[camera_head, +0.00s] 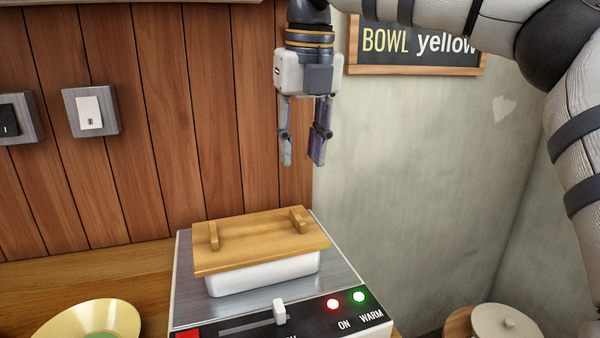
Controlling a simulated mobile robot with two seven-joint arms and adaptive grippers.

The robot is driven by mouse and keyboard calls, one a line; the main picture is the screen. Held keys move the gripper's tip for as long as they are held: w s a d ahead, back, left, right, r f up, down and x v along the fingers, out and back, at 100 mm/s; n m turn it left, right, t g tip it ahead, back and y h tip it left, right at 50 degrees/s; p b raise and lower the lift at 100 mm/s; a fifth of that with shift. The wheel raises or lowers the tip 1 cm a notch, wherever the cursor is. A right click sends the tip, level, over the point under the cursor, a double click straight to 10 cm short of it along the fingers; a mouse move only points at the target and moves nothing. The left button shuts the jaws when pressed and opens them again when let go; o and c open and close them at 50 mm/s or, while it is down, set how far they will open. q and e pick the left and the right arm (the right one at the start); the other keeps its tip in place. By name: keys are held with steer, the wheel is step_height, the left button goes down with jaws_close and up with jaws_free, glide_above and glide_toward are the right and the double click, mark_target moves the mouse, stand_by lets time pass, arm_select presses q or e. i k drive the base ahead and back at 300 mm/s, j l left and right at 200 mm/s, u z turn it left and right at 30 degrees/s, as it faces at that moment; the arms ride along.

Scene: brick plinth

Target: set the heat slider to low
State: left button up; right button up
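The heat slider (280,311) is a small white knob in a dark slot on the front panel of the warming plate (345,270). It stands at the right end of the visible slot; the lettering below is cut off by the frame, and a red mark shows at the panel's left. My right gripper (302,162) hangs pointing down above and behind the plate, with its fingers apart and nothing between them. It is well clear of the slider. My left gripper is out of the picture.
A white dish (265,273) with a wooden lid (262,240) sits on the plate behind the slider. Red and green lamps glow by ON and WARM. A yellow bowl (90,320) is at left, a lidded pot (507,325) at right. Switches (90,112) are on the wood wall.

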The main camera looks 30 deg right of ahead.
mark_target(279, 310)
steer(key=k+l, duration=0.1)
steer(key=k, duration=0.4)
steer(key=k+l, duration=0.15)
steer(key=k, duration=0.35)
